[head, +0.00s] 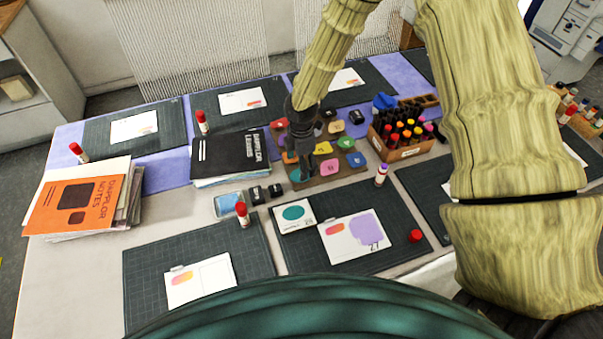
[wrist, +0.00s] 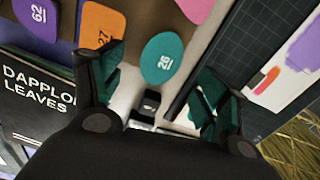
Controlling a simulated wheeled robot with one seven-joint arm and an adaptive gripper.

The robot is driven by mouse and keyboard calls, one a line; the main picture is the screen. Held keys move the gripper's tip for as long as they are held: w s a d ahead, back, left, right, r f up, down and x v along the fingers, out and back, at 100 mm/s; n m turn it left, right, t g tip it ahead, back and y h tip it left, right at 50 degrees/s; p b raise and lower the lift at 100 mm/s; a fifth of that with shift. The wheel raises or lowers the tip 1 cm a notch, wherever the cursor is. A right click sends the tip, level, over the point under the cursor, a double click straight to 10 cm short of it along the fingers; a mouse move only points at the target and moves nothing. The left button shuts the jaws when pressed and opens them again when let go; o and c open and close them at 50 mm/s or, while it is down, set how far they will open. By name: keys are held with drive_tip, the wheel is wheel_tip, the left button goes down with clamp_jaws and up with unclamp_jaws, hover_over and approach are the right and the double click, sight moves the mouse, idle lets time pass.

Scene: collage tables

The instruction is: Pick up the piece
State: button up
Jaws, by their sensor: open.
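The teal oval piece (wrist: 160,52), marked 26, lies flat on the brown board in the wrist view. In the head view it shows as a teal patch (head: 295,175) at the board's near left, partly behind my gripper. My gripper (wrist: 160,88) is open and empty. Its two fingertips stand left and right of the teal piece, with the piece slightly beyond them; I cannot tell the height gap. In the head view my gripper (head: 300,150) points down over the board's left side. A card with a teal oval (head: 293,213) lies on the near middle mat.
Several other coloured pieces share the brown board (head: 330,180). Close by are the black book (head: 230,155), a wooden crate of markers (head: 405,145), small black blocks (head: 266,192) and a glue stick (head: 381,175). An orange book stack (head: 78,205) stands at left.

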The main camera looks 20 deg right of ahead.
drive_tip(key=shift+d+f+p, duration=0.15)
drive_tip(key=shift+f+p, duration=0.55)
drive_tip(key=shift+f, duration=1.2)
drive_tip(key=shift+f, duration=0.25)
drive_tip(key=c, duration=0.8)
